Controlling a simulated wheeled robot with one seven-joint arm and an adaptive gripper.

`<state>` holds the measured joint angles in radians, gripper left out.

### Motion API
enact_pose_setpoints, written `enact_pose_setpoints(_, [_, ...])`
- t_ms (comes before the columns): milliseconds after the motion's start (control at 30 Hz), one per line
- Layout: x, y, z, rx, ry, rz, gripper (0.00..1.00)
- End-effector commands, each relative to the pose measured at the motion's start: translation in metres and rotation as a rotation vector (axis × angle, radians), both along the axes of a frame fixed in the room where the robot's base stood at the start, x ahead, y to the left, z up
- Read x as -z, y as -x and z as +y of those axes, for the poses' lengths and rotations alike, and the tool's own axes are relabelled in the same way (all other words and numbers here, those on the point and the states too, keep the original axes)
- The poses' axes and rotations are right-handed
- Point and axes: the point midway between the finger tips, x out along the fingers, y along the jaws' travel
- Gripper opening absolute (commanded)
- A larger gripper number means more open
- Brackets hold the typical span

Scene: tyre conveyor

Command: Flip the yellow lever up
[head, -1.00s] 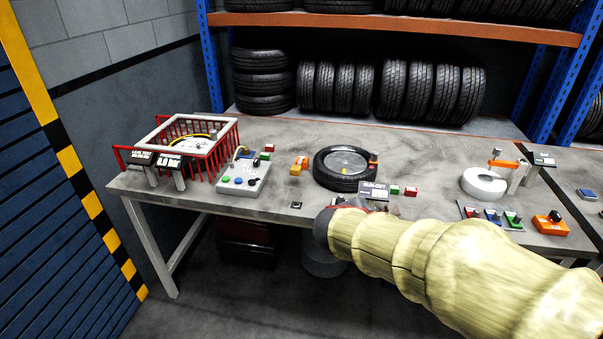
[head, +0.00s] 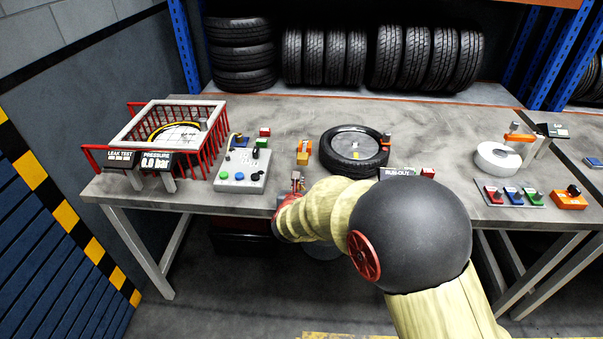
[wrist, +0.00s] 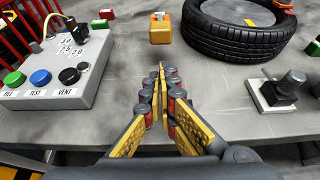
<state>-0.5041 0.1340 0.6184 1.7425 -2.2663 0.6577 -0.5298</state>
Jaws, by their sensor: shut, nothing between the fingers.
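A small yellow-orange block (head: 304,155) with a pale piece on top stands on the bench, left of the flat tyre. It also shows in the wrist view (wrist: 161,30), straight ahead of my fingers and apart from them. I cannot tell whether it is the yellow lever; no other clear yellow lever shows. A short dark-capped toggle (wrist: 287,86) on a metal plate stands to the right of my fingers. My gripper (wrist: 162,70) is shut and empty over the bench's front part. In the head view my gripper (head: 297,181) is small and partly hidden by my arm.
A grey control box (head: 241,178) with coloured buttons stands to the left, beside a red-railed cage (head: 206,150). The flat tyre (head: 354,150) lies to the right. Bare bench (wrist: 205,70) lies between my fingers and the tyre. Coloured switches (head: 513,195) sit farther right.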

Motion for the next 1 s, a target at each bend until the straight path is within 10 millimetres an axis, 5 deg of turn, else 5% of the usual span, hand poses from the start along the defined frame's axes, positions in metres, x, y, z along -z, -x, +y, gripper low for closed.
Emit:
enact_pose_setpoints(267, [0.006, -0.011, -0.001, 0.003, -0.001, 0.0, 0.0])
enact_pose_setpoints(700, [0.034, -0.076, -0.004, 0.004, -0.002, 0.0, 0.0])
enact_pose_setpoints(1000, [0.04, -0.092, -0.004, 0.003, -0.001, 0.0, 0.0])
